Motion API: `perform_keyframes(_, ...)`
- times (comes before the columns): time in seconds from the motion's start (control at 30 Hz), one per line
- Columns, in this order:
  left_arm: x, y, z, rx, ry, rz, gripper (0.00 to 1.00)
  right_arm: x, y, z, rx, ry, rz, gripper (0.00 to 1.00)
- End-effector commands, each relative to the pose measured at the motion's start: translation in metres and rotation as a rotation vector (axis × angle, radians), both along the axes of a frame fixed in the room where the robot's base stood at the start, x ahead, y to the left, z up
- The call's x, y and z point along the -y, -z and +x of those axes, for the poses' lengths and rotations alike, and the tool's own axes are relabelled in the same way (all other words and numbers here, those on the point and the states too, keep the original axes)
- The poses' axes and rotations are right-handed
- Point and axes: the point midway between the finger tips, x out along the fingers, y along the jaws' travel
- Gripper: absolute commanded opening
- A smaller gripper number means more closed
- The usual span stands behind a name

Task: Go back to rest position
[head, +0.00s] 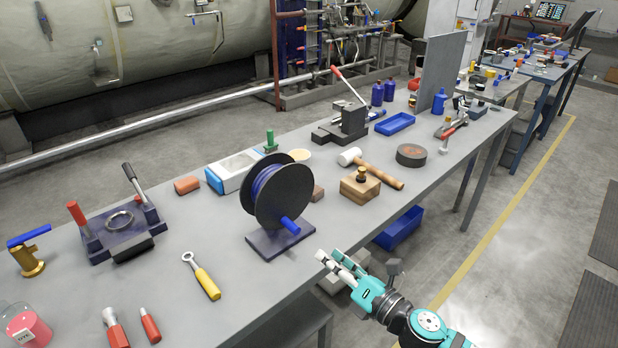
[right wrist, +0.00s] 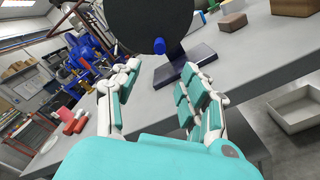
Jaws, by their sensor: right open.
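My right gripper (head: 341,266) is at the front edge of the grey workbench (head: 200,220), just in front of the cable spool's base. In the right wrist view the right gripper (right wrist: 160,97) shows its two teal and white fingers spread apart with nothing between them. The black cable spool (head: 277,192) with blue cable stands upright on the bench; it also shows in the right wrist view (right wrist: 150,20) beyond the fingers. My left gripper is in neither view.
A yellow-handled ring tool (head: 204,279), a clamp fixture (head: 122,225) and red-handled tools (head: 150,326) lie at the left. A mallet (head: 372,168) and wooden block (head: 360,187) lie right of the spool. A blue bin (head: 400,229) is below the bench.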

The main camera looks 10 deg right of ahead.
Motion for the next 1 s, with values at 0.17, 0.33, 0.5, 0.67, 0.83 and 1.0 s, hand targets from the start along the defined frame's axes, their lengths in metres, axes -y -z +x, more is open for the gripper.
perform_keyframes(0.17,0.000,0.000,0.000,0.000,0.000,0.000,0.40,0.013,0.029,0.010,-0.093,0.055,0.056,0.44)
perform_keyframes(0.33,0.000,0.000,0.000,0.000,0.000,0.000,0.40,0.059,0.126,0.022,-0.391,0.250,0.257,0.44)
perform_keyframes(0.5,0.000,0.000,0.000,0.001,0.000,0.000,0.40,0.108,0.245,-0.003,-0.712,0.511,0.514,0.44)
perform_keyframes(0.67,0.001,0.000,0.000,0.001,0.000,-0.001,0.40,0.142,0.348,-0.063,-0.965,0.773,0.744,0.44)
perform_keyframes(0.83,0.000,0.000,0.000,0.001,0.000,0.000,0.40,0.160,0.440,-0.154,-1.181,1.068,0.970,0.44)
perform_keyframes(1.0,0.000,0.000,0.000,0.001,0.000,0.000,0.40,0.161,0.508,-0.266,-1.343,1.382,1.170,0.44)
